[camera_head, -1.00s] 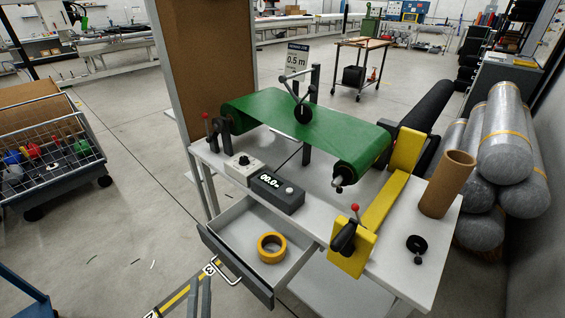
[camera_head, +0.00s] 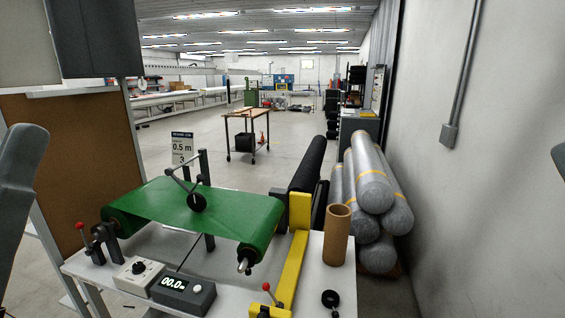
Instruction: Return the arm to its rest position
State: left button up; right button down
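Neither gripper shows in the head view. A grey arm link of mine (camera_head: 18,185) stands at the left edge, and a sliver of grey (camera_head: 560,297) shows at the lower right edge. Neither shows a fingertip. The workbench (camera_head: 235,300) is below, with a green belt (camera_head: 150,202) stretched between rollers and a measuring wheel (camera_head: 197,202) on it. A counter box (camera_head: 183,292) with a "00.0" display and a white knob box (camera_head: 137,274) sit at the front. The bench drawer is out of view.
A yellow clamp bar (camera_head: 291,265), a cardboard tube (camera_head: 336,235) and a black knob piece (camera_head: 330,299) are on the bench's right side. Wrapped rolls (camera_head: 373,190) are stacked beyond, near the right wall. A brown board (camera_head: 85,165) stands at left. Open floor lies behind.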

pick_arm(q)
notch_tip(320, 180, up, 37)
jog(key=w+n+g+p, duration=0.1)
jog(key=p, duration=3.7)
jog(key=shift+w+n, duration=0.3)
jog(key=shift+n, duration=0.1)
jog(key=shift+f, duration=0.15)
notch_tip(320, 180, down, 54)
jog(key=b, duration=5.4)
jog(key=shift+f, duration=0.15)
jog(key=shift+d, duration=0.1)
